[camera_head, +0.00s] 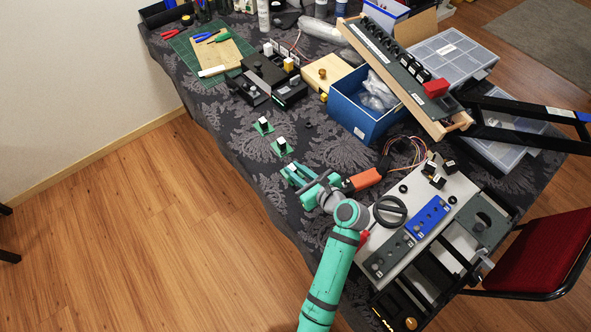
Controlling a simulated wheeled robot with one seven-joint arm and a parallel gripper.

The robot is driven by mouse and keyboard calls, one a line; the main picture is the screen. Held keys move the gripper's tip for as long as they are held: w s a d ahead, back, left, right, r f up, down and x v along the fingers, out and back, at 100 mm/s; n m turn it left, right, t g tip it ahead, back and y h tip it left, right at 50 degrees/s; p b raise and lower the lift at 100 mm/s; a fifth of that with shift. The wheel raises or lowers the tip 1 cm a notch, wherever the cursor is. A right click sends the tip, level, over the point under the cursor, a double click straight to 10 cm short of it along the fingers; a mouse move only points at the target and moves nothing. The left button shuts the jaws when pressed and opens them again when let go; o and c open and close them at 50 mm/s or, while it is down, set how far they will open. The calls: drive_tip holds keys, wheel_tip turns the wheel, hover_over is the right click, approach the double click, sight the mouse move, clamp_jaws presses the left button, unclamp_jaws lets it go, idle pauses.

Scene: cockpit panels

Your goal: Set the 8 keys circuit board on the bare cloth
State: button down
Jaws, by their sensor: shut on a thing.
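My gripper (296,179) is at the end of my teal arm, low over the patterned dark cloth (240,150) near its front left edge. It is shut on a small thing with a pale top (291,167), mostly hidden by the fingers. This looks like a small circuit board, but I cannot read any keys on it. I cannot tell whether it touches the cloth. Two small green boards with white and black parts lie on the cloth just beyond the gripper, a nearer one (281,147) and a farther one (263,126).
A white panel with a blue plate (428,216) and a black knob stands right of my gripper. An orange connector (364,179) with wires is close by. A blue box (361,113) and a tilted switch panel (395,65) are farther back. Bare cloth shows around the small boards.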

drive_tip(key=c, duration=1.6)
unclamp_jaws()
drive_tip(key=shift+f, duration=0.1)
drive_tip(key=shift+r, duration=0.2)
drive_tip(key=v, duration=1.2)
